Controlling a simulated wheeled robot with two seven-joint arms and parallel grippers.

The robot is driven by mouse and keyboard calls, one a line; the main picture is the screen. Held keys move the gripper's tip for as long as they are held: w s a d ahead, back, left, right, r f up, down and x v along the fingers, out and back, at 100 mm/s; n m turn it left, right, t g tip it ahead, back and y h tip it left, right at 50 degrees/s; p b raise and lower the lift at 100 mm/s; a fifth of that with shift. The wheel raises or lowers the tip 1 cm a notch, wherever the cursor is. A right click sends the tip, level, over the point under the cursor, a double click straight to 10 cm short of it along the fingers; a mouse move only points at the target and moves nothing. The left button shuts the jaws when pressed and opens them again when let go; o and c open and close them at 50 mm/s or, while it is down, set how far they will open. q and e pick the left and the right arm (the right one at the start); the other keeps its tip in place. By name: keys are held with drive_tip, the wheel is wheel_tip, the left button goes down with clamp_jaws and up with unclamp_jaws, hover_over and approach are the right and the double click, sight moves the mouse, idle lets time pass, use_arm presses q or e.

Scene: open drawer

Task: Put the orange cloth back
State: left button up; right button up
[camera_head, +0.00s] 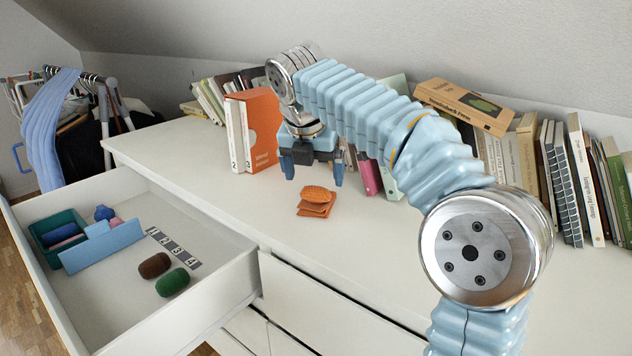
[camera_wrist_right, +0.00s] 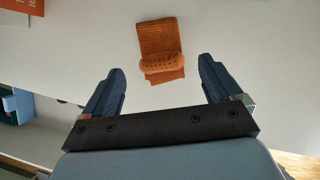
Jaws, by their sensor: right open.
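The orange cloth (camera_head: 313,207) lies folded on the white dresser top, right of the open drawer. My right gripper (camera_head: 313,176) is open and empty above the dresser, over and slightly behind the cloth, fingers pointing down. In the right wrist view its two blue fingers (camera_wrist_right: 158,78) are wide apart. My left gripper is in neither view.
The open drawer (camera_head: 218,292) holds a green bin (camera_head: 45,226), a blue divider (camera_head: 102,249), a brown oval (camera_head: 154,265), a green oval (camera_head: 173,281) and a numbered strip. An orange binder (camera_head: 262,128) and rows of books (camera_head: 590,180) stand along the wall. The dresser front is clear.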

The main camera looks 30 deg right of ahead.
drive_tip(key=p+v, duration=0.1)
drive_tip(key=v, duration=0.4)
drive_tip(key=shift+s+r, duration=0.1)
drive_tip(key=shift+r, duration=0.25)
